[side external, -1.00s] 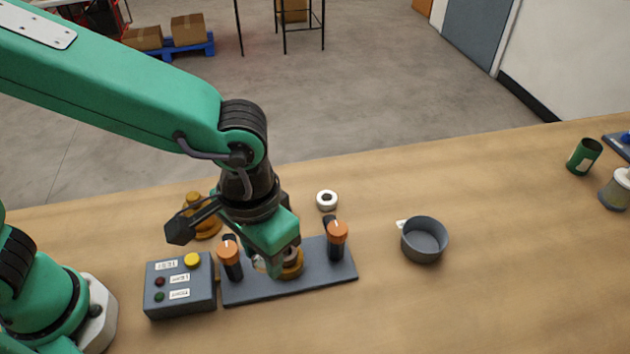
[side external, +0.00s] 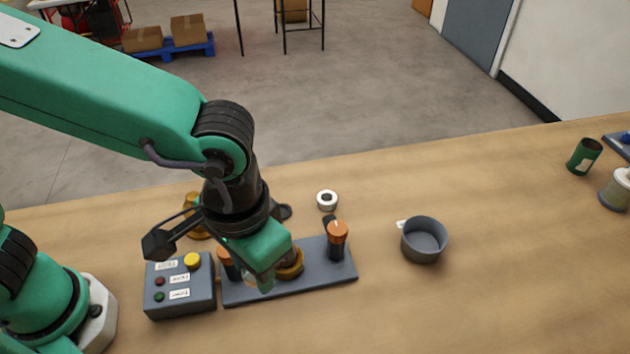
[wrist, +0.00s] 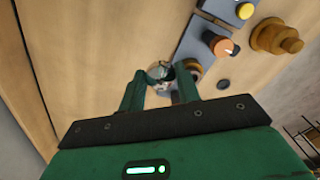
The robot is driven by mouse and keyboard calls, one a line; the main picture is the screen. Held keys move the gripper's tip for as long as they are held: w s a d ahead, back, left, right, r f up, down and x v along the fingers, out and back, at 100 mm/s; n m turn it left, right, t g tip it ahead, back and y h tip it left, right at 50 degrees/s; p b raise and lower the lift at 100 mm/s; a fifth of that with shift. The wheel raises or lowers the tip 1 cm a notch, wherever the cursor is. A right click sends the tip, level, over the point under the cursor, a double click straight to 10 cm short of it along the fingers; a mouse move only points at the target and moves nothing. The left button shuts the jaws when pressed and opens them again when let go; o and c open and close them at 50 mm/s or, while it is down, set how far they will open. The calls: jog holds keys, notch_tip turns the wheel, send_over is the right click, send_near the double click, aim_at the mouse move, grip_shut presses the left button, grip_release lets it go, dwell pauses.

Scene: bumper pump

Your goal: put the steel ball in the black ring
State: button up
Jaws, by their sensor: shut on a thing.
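In the wrist view, the shiny steel ball (wrist: 158,71) is between the two fingertips of my gripper (wrist: 160,84), which is shut on it. In the side view, my gripper (side external: 266,282) is low over the front of the grey base plate (side external: 318,282), beside a brass ring-shaped seat (side external: 291,264); the ball is mostly hidden there. A dark round piece (side external: 284,211), likely the black ring, lies on the table behind the plate, partly hidden by my wrist. It also shows small in the wrist view (wrist: 223,84).
Orange-capped posts (side external: 337,233) stand on the plate. A grey button box (side external: 180,285) is at its left, with a stepped brass part (side external: 195,222) behind. A white ring (side external: 327,200) and grey pan (side external: 424,240) are to the right. The table's right front is clear.

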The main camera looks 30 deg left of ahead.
jog(key=shift+w, duration=0.15)
jog(key=w+a+f, duration=0.2)
jog(key=w, duration=0.4)
jog(key=w+a+f, duration=0.3)
jog(key=w, duration=0.3)
jog(key=shift+w+a, duration=0.25)
jog(key=shift+a, duration=0.1)
jog(key=shift+f, duration=0.15)
jog(key=w+a+f, duration=0.2)
jog(key=w, duration=0.1)
jog(key=w+a+f, duration=0.2)
jog(key=w, duration=0.1)
jog(key=w+a+f, duration=0.3)
jog(key=shift+w, duration=0.1)
jog(key=shift+f, duration=1.95)
jog(key=shift+f, duration=0.3)
jog(key=o, duration=1.1)
jog(key=shift+c, duration=0.2)
